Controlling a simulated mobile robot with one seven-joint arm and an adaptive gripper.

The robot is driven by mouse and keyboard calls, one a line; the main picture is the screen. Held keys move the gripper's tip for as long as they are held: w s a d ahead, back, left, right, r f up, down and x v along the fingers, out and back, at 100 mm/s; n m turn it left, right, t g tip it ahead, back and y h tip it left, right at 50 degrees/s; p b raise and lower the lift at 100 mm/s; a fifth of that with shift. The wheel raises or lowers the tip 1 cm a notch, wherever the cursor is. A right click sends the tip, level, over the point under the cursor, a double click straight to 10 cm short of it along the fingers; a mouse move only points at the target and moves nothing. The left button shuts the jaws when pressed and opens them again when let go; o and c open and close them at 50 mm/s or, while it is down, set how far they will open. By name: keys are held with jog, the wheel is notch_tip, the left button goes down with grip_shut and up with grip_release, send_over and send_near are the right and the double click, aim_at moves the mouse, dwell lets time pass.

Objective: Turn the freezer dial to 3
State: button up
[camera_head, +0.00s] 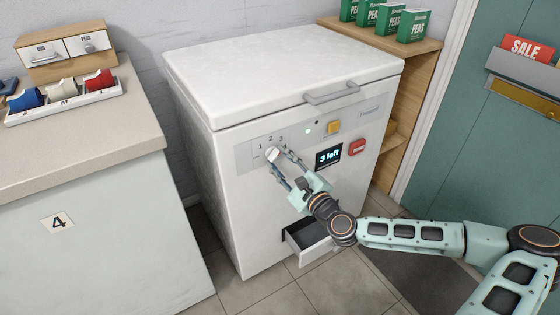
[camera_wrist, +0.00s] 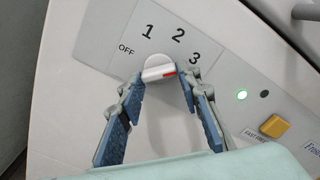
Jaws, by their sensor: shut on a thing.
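The white freezer dial (camera_head: 272,153) is on the panel at the freezer's upper front; it also shows in the wrist view (camera_wrist: 158,66). Around it are the marks OFF, 1, 2 and 3 (camera_wrist: 194,58). The dial's red mark (camera_wrist: 169,73) is on its right side, toward the 3 or slightly below it; I cannot tell exactly. My gripper (camera_wrist: 162,80) has one finger on each side of the dial and is shut on it. The fingertips partly hide the dial's edges. The white freezer (camera_head: 290,80) has its lid shut.
Right of the dial are a lit green lamp (camera_wrist: 241,95), a yellow button (camera_head: 334,127), a display (camera_head: 328,157) reading "3 left" and a red button (camera_head: 357,147). A low drawer (camera_head: 308,240) stands open below my gripper. A counter (camera_head: 80,140) is at left.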

jog(key=o, duration=1.2)
jog(key=shift+c, duration=0.2)
jog(key=v, duration=1.2)
